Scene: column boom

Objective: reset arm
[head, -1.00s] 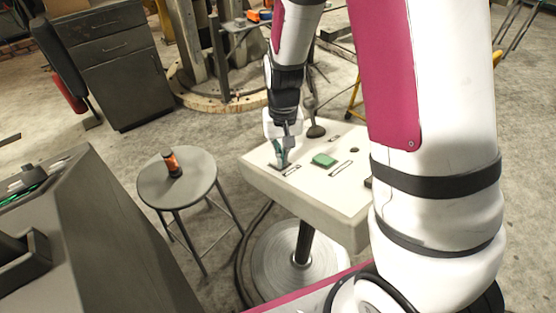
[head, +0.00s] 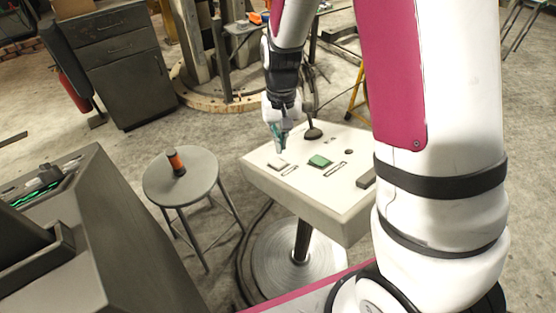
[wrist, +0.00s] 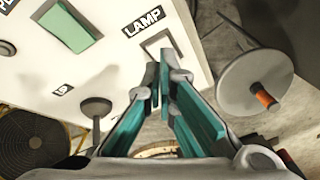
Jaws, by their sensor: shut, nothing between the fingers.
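My gripper (head: 280,143) hangs just above the left part of the white control panel (head: 262,175) in the head view. Its fingers are shut and empty. In the wrist view the teal fingers of my gripper (wrist: 158,85) come together beside a pale rocker switch (wrist: 157,43) with a label reading LAMP. The switch also shows in the head view (head: 278,164), clear of the fingertips. A green switch (head: 320,161) sits at the middle of the panel, and a dark lever (head: 313,132) stands at its back. Whether the fingertips touch anything is not clear, but they look apart from the panel.
A grey round stool (head: 202,168) with an orange and black can (head: 176,162) stands left of the panel. A dark console (head: 100,225) fills the lower left. A drawer cabinet (head: 120,70) stands behind. Bare floor lies between the stool and cabinet.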

